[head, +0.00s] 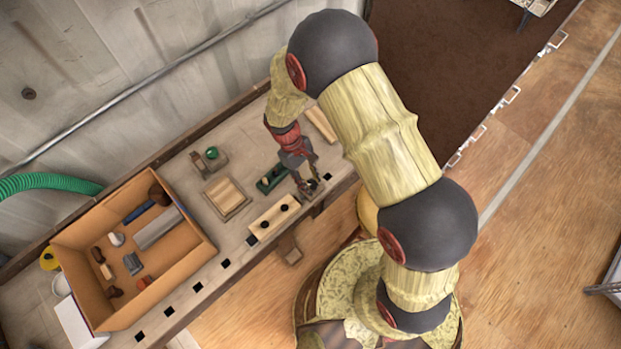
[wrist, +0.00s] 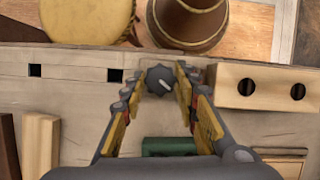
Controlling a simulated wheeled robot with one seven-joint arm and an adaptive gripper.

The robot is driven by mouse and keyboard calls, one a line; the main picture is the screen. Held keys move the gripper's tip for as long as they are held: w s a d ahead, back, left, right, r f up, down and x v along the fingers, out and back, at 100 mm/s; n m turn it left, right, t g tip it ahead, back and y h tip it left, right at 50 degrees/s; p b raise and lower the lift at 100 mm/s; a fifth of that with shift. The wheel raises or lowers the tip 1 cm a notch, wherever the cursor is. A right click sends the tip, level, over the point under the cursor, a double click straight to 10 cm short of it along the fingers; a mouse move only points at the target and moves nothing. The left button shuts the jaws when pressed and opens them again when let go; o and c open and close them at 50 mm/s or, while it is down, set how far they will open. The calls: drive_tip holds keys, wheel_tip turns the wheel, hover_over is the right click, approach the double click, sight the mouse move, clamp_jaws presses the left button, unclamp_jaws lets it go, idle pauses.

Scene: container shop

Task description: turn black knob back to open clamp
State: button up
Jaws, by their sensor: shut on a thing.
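The black knob (wrist: 159,79) sits between the fingertips of my gripper (wrist: 159,84) in the wrist view, with a short pale mark on its top. My gripper is shut on the knob, one finger at each side. In the head view my gripper (head: 310,186) points down at the bench's front edge, and the knob is mostly hidden by the fingers. The clamp's body cannot be made out clearly under the gripper.
A wooden block with two dark round spots (head: 274,218) lies beside my gripper. A green block (head: 270,178) is close behind it. An orange-brown box of tools (head: 190,255) stands farther left. A green-topped device (head: 211,154) and a small wooden tray (head: 238,208) are on the bench.

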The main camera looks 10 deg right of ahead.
drive_tip(key=n+t+p, duration=0.1)
drive_tip(key=n, duration=0.2)
drive_tip(key=shift+a+r+n+h, duration=0.1)
drive_tip(key=shift+n+h, duration=0.2)
drive_tip(key=shift+h, duration=0.1)
drive_tip(key=shift+s+n+t+p, duration=0.15)
drive_tip(key=shift+n+t, duration=0.2)
drive_tip(key=shift+n, duration=0.5)
drive_tip(key=shift+n+t+p, duration=0.15)
drive_tip(key=shift+n+t, duration=0.2)
drive_tip(key=shift+n, duration=0.5)
drive_tip(key=o, duration=1.2)
drive_tip(key=shift+c, duration=0.2)
drive_tip(key=v, duration=1.1)
drive_tip(key=shift+a+r+h, duration=0.25)
drive_tip(key=shift+a+h, duration=0.05)
drive_tip(key=shift+a, duration=0.15)
